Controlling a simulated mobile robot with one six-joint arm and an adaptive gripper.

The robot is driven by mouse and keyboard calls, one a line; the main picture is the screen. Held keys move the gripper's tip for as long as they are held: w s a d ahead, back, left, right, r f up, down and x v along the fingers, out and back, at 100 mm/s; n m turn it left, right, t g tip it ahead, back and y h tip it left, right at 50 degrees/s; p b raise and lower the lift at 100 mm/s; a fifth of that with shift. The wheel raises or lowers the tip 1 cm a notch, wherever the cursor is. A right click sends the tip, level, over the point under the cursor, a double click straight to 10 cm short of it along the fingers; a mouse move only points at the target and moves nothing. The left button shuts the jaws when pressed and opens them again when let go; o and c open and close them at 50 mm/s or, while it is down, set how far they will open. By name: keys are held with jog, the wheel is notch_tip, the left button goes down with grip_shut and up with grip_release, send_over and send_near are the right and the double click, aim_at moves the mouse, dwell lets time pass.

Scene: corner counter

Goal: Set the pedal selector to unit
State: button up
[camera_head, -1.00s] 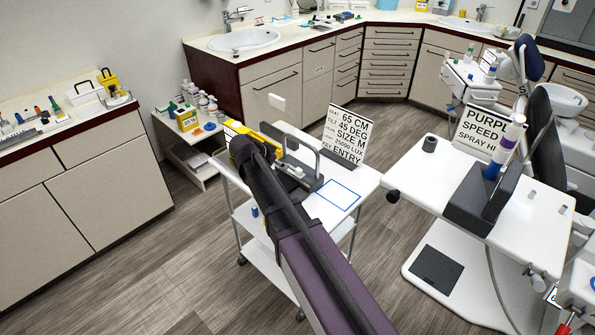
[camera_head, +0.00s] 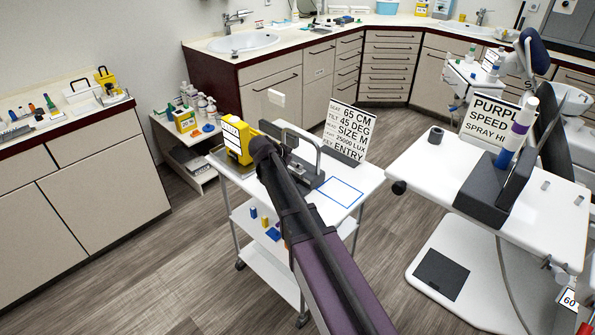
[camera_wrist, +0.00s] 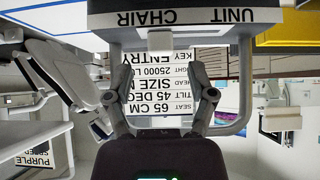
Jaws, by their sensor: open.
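The grey pedal selector unit (camera_head: 308,180), with a raised bar frame, stands on the white cart (camera_head: 360,193). In the head view my dark wrist (camera_head: 264,150) hides the fingers and part of the unit.
A yellow box (camera_head: 237,142) stands close left of my wrist; a settings card (camera_head: 348,132) stands behind the unit. A blue outlined rectangle (camera_head: 340,193) on the cart is empty.

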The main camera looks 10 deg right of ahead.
jog(key=shift+b+x, duration=1)
jog(key=shift+x, duration=0.8)
grip_shut()
